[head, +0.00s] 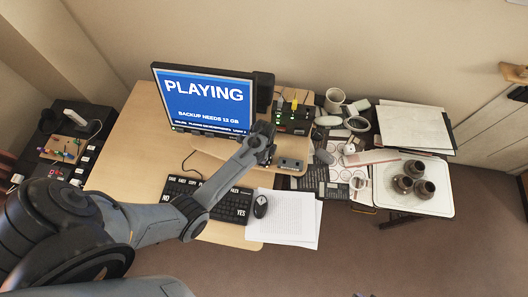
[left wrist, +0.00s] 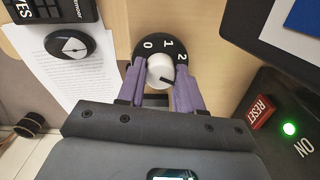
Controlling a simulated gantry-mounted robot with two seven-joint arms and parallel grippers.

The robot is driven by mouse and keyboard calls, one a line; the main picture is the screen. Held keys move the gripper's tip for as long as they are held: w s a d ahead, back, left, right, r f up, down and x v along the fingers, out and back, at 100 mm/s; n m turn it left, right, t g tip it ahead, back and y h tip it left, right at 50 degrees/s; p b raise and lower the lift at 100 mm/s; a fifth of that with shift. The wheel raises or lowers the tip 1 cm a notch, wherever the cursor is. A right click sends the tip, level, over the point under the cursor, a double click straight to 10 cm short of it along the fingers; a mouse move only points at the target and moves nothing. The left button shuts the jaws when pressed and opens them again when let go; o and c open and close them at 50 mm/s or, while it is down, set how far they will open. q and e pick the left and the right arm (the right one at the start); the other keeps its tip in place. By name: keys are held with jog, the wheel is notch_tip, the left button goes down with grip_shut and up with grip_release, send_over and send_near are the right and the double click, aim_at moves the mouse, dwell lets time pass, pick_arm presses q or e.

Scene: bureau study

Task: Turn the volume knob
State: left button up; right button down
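The volume knob (left wrist: 160,70) is a round white knob on a black dial (left wrist: 146,48) marked 0, 1 and 2, in the left wrist view. A dark line on the knob points to the lower right. My left gripper (left wrist: 161,76) has its two purple fingers on either side of the knob, and their inner edges meet its sides. My left gripper also shows in the head view (head: 265,139), over the right part of the desk, where it hides the knob. The monitor (head: 206,103) reads "PLAYING". My right gripper is not in view.
A box with a red RESET button (left wrist: 262,112) and a green light stands close to the right of the gripper. The keyboard (head: 210,197), mouse (head: 260,206) and papers (head: 289,220) lie in front. A cluttered side table with a white tray (head: 437,196) stands right.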

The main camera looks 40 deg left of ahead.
pick_arm(q)
jog(key=shift+c, duration=1.1)
